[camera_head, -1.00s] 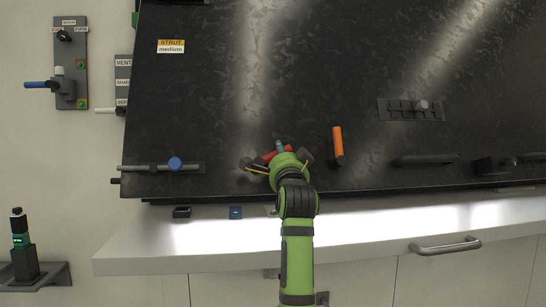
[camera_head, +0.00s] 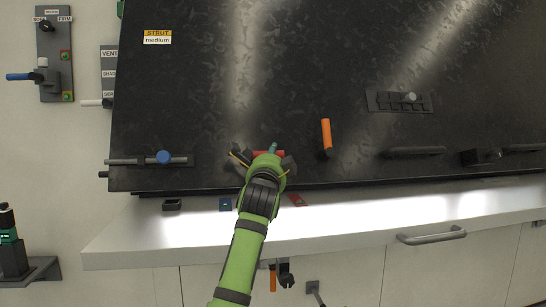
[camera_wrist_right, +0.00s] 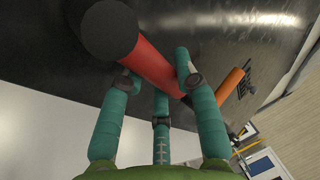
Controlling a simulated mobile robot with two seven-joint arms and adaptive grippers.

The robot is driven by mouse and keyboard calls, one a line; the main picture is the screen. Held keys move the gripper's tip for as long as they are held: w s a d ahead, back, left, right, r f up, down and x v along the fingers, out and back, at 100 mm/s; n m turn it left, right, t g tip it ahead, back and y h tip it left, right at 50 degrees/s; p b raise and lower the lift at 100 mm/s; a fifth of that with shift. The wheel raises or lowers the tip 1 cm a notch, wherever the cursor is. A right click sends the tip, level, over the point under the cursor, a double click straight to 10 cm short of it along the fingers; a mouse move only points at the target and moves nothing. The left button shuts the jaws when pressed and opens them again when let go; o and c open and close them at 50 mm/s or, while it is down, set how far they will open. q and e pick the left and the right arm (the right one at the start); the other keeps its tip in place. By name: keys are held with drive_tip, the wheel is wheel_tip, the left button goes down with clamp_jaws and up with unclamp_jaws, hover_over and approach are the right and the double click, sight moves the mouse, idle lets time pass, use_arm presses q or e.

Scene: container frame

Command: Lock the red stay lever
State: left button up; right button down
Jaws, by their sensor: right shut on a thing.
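The red stay lever (camera_head: 262,153) is on the lower part of a large black panel, mostly hidden behind my right gripper (camera_head: 270,151) in the head view. In the right wrist view the red bar (camera_wrist_right: 150,66) with a thick black end runs diagonally, and the teal fingers of my right gripper (camera_wrist_right: 157,82) are closed around it. One finger is on each side and a third is below. In the head view the red part looks about level. My left gripper is not in view.
An orange handle (camera_head: 326,137) stands upright just right of my gripper. A blue-knobbed latch (camera_head: 164,158) is left, a slotted plate (camera_head: 398,101) right. A white ledge (camera_head: 400,208) with small blocks runs below the panel.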

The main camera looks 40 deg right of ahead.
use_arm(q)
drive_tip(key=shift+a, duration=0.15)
use_arm(e)
drive_tip(key=shift+f, duration=0.15)
drive_tip(key=c, duration=1.2)
unclamp_jaws()
drive_tip(key=shift+c, duration=0.2)
drive_tip(key=shift+o, duration=0.3)
drive_tip(key=v, duration=0.7)
drive_tip(key=shift+s, duration=0.25)
drive_tip(key=shift+a, duration=0.1)
